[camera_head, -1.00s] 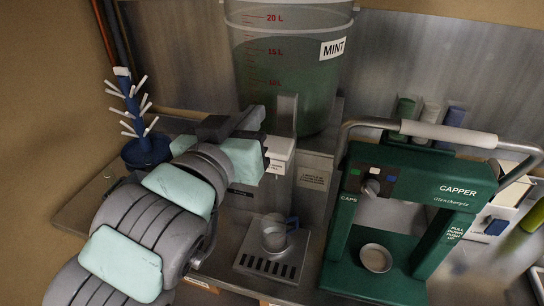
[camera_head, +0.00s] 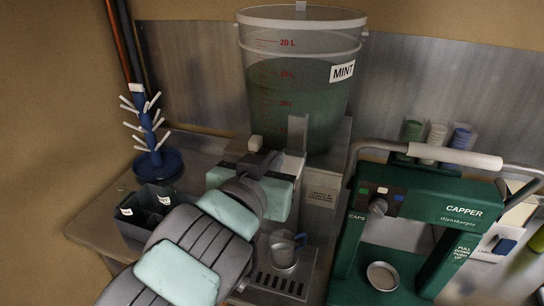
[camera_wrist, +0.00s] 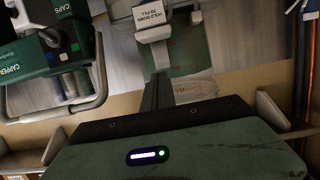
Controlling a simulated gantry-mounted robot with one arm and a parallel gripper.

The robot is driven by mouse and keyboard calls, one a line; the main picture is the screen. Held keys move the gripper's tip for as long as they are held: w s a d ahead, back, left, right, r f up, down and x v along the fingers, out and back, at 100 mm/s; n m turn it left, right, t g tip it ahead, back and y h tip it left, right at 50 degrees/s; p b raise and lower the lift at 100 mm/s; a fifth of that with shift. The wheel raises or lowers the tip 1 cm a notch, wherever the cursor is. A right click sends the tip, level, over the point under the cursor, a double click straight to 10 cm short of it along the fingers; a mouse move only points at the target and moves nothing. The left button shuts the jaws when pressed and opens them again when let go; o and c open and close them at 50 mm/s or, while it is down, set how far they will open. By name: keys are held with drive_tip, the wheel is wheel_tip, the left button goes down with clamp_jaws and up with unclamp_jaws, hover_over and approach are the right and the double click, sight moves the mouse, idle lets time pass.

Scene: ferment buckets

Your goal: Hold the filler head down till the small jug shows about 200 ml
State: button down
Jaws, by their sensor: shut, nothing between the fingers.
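The small metal jug (camera_head: 284,252), with a blue handle on its right, stands upright on the slotted drip tray (camera_head: 262,281) under the filler. Its fill level cannot be read. The white filler head, labelled "HOLD DOWN TO FILL", shows in the wrist view (camera_wrist: 153,22); in the head view my arm mostly hides it. My gripper (camera_head: 270,162) is shut and empty, close to the filler head at the front of the bucket stand. Whether it touches the head cannot be told. The wrist view shows its dark narrow fingers (camera_wrist: 157,90) pointing toward the head.
The clear MINT bucket (camera_head: 300,85) with green liquid stands behind the filler. The green capper (camera_head: 410,215) with a metal handle is close on the right. A blue drying rack (camera_head: 152,140) and dark labelled bins (camera_head: 150,208) stand on the left. Several rolls stand behind the capper.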

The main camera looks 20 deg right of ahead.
drive_tip(key=p+x, duration=0.6)
drive_tip(key=x, duration=0.1)
drive_tip(key=shift+w+d+r, duration=0.1)
drive_tip(key=shift+f+p, duration=0.9)
drive_tip(key=shift+f, duration=1.15)
